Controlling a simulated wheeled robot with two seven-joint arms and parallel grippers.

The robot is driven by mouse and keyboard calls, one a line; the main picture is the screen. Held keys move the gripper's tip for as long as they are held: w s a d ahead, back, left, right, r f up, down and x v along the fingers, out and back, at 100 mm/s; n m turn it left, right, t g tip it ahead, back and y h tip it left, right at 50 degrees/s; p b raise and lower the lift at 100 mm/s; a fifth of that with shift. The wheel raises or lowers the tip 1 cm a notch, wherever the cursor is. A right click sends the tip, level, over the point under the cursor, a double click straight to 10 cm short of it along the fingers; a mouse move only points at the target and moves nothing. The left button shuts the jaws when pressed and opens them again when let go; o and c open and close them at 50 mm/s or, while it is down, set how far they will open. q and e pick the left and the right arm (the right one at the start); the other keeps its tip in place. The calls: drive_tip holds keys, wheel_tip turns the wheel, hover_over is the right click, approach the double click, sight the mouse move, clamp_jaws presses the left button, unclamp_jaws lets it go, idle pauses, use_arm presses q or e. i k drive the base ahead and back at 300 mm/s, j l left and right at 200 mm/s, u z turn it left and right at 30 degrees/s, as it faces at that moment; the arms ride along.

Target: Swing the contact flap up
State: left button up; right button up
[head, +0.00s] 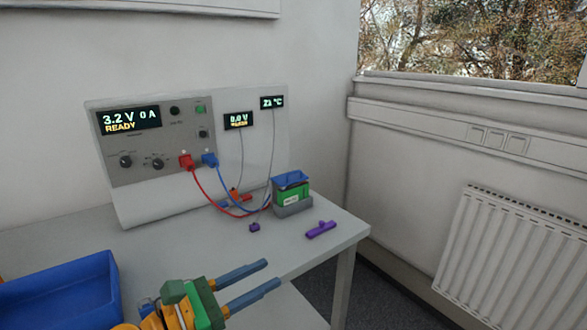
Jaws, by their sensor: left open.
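A battery holder (294,209) with a grey base stands near the right end of the table, holding a green block (291,195). A blue flap-like piece (290,179) sits tilted over the top of the green block; I take it for the contact flap, but its hinge is too small to make out. My left gripper (272,272) is open and empty, its two blue-grey fingers pointing right. It is in front of the holder and below it in the picture, apart from it. My right gripper is not in view.
The cycler panel (182,140) stands at the back, with a red cable (207,194) and a blue cable (226,187) hanging from it. A purple bar (321,230) and a small purple piece (255,227) lie before the holder. A blue bin (60,290) is at left.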

sight(284, 180)
drive_tip(key=i, duration=1.3)
